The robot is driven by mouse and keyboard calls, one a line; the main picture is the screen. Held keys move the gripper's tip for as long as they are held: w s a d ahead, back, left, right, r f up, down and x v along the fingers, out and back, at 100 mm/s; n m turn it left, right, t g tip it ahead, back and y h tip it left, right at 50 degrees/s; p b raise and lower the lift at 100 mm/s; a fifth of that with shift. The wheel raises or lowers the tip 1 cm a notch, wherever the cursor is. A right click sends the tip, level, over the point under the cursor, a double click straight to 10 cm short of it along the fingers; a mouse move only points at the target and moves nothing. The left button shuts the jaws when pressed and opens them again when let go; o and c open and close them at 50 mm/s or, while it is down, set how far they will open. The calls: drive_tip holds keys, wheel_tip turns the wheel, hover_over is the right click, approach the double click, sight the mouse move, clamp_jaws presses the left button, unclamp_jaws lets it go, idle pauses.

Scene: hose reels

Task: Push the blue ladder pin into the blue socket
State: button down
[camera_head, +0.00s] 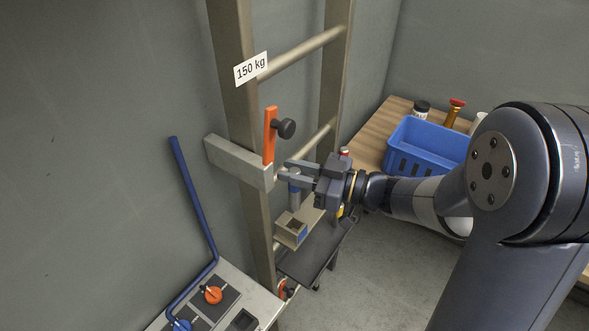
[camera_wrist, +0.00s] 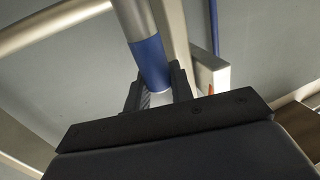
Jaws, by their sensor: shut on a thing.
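The blue ladder pin is a metal cylinder with a blue band; in the head view (camera_head: 295,199) it hangs upright below my fingers, and in the wrist view its blue band (camera_wrist: 150,62) shows close up. My gripper (camera_head: 292,172) is shut on the pin, whose upper end is partly hidden by the fingers. The fingertips also show in the wrist view (camera_wrist: 158,88) on both sides of the pin. The blue socket (camera_head: 289,231) is a beige, open-topped square box with a blue patch on its front. The pin is above the socket; I cannot tell whether its lower end is inside.
The ladder (camera_head: 238,80) carries a 150 kg label (camera_head: 251,69) and a grey bracket with an orange lever (camera_head: 269,135) left of my gripper. A blue crate (camera_head: 425,145) stands on a wooden bench behind. A bent blue bar (camera_head: 192,195) rises at the left.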

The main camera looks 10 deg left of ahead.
sight(295, 206)
drive_tip(key=shift+f+b, duration=2)
drive_tip(key=shift+f, duration=0.75)
drive_tip(key=shift+f+b, duration=2)
drive_tip(key=shift+f, duration=0.75)
drive_tip(key=c, duration=1.1)
unclamp_jaws()
drive_tip(key=shift+c, duration=0.2)
drive_tip(key=shift+d, duration=0.1)
drive_tip(key=s+d+b, duration=0.1)
drive_tip(key=d, duration=0.9)
drive_tip(key=shift+s+d+b, duration=0.2)
drive_tip(key=shift+d+b, duration=0.05)
drive_tip(key=shift+b, duration=0.05)
drive_tip(key=a, duration=0.3)
drive_tip(key=w+a+p, duration=0.1)
drive_tip(key=a, duration=0.6)
drive_tip(key=shift+w+a+p, duration=0.15)
drive_tip(key=shift+a+p, duration=0.2)
drive_tip(key=shift+r, duration=0.3)
